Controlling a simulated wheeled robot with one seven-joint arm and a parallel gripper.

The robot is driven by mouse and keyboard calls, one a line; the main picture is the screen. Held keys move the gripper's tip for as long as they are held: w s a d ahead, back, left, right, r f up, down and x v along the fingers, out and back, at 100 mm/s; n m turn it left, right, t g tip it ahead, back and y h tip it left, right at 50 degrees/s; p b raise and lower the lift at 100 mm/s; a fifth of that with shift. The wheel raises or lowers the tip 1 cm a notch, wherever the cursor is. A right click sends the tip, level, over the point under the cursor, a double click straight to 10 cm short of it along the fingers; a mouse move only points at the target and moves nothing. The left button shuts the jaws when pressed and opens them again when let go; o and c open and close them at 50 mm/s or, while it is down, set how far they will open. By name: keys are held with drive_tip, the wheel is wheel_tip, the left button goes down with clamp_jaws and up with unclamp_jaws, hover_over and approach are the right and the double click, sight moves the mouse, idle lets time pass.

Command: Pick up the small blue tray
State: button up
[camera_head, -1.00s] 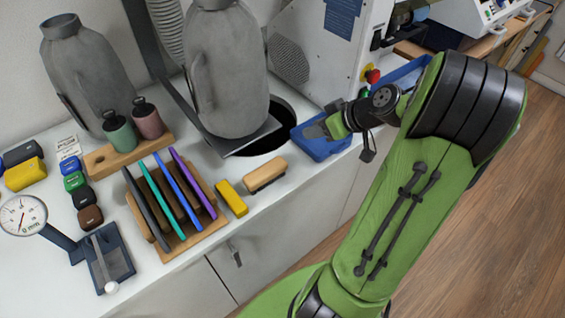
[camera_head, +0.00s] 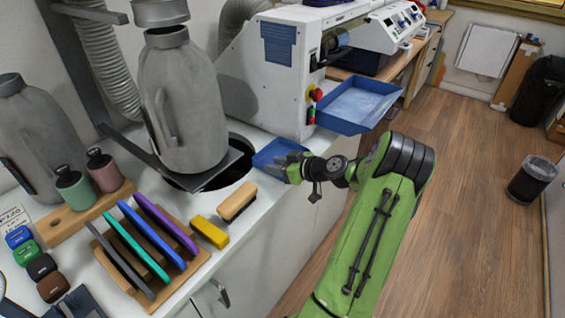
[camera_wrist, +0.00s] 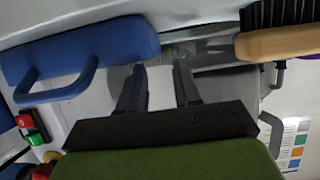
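The small blue tray (camera_head: 272,152) sits on the white counter's front edge, right of the round opening. My gripper (camera_head: 292,167) is at its right end and hides part of it. In the wrist view a blue body with a loop handle (camera_wrist: 85,48), which looks like this tray, lies left of my fingers. My gripper also shows in the wrist view (camera_wrist: 158,75), with its two dark fingers apart and nothing clearly held between them. Whether a finger touches the tray cannot be told.
A larger blue tray (camera_head: 356,106) juts from the white machine (camera_head: 268,62) behind my gripper. A wooden brush (camera_head: 237,202), a yellow block (camera_head: 209,231) and a rack of coloured insoles (camera_head: 181,262) stand to the left. A grey bottle-shaped form (camera_head: 181,105) stands by the opening.

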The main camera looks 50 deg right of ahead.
drive_tip(key=x, duration=0.5)
drive_tip(key=shift+f+b, duration=0.2)
drive_tip(key=shift+b, duration=0.15)
clamp_jaws()
drive_tip(key=shift+r, duration=0.1)
